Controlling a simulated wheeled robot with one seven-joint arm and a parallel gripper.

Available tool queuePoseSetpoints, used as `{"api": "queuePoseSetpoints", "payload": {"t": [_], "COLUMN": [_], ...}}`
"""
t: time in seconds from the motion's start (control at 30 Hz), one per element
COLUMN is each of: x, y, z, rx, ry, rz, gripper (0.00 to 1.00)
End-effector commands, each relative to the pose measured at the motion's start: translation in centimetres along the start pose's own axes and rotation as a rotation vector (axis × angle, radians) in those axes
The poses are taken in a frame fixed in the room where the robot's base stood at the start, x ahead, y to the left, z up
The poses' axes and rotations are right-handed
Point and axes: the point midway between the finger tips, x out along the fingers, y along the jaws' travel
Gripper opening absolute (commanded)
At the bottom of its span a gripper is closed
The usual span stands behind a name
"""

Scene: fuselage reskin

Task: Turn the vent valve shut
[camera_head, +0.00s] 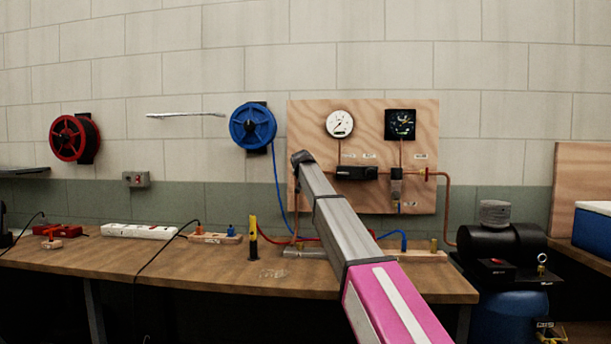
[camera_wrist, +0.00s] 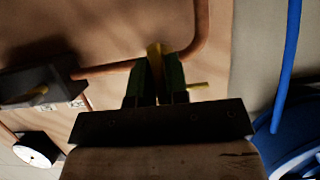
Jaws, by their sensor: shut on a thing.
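The wooden gauge board (camera_head: 420,120) hangs on the wall, with copper pipe (camera_wrist: 110,68) running across it. In the wrist view a brass-yellow valve part (camera_wrist: 154,55), seemingly the vent valve, stands between the fingers of my gripper (camera_wrist: 157,78). The two dark green fingers are shut on it, and a thin yellow stem (camera_wrist: 198,86) sticks out at their right. In the head view my arm covers the board's left part, and the valve and fingertips are hidden. The valve's turn position cannot be told.
The board carries a white gauge (camera_head: 339,123), a black gauge (camera_head: 400,124) and a black block (camera_head: 356,173). A blue hose reel (camera_head: 252,125) hangs just left. The bench (camera_head: 190,268) below holds a power strip (camera_head: 140,231) and a yellow-black upright (camera_head: 253,240).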

Motion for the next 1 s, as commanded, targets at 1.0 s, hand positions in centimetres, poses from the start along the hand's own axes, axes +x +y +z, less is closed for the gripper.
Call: {"api": "queuePoseSetpoints", "payload": {"t": [1.0], "x": [-2.5], "y": [0.0], "z": [0.2], "rx": [0.001], "ry": [0.0], "rz": [-0.001], "gripper": [0.36]}}
